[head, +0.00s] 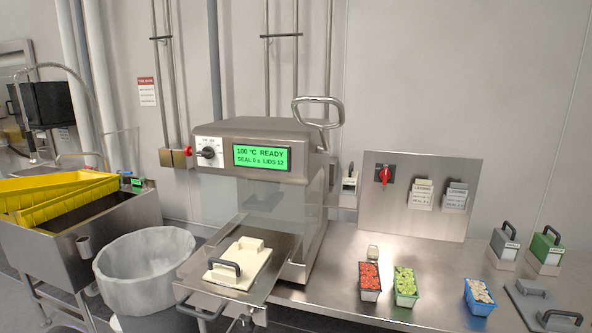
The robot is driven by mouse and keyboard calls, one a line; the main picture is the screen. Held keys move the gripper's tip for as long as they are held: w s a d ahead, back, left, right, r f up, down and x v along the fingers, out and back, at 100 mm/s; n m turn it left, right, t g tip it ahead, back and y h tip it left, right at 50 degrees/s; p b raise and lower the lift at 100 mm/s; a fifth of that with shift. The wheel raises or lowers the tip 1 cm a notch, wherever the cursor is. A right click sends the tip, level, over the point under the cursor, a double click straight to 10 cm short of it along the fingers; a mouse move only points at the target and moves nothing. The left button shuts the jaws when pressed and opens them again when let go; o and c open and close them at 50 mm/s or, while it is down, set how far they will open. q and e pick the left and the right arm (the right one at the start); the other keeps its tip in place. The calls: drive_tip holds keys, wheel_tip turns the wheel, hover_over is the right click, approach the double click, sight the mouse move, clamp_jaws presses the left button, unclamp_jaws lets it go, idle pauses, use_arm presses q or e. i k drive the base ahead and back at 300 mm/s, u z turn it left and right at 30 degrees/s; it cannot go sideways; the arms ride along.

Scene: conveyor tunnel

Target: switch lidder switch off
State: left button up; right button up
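The lidder (270,130) is a steel machine on the bench, with a green display reading 100 °C READY, SEAL 0 s, LIDS 12. A black rotary knob (208,152) sits on a white plate left of the display. The knob lies roughly sideways; the small lettering above it is hard to read. A red rotary switch (384,175) on a dark plate is mounted on the steel wall panel (420,225) to the right, its handle about upright. I cannot tell from the labels which one is the lidder switch. Neither of my grippers shows.
A pulled-out tray (190,283) with a cream block and black handle projects from the lidder's front. A lined bin (145,268) and a sink with yellow crates (60,190) stand left. Food tubs (406,299) stand on the bench (335,258); clear steel lies before the wall panel.

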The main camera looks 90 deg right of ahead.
sight(385, 175)
drive_tip(key=k, duration=2)
drive_tip(key=z, duration=1.45)
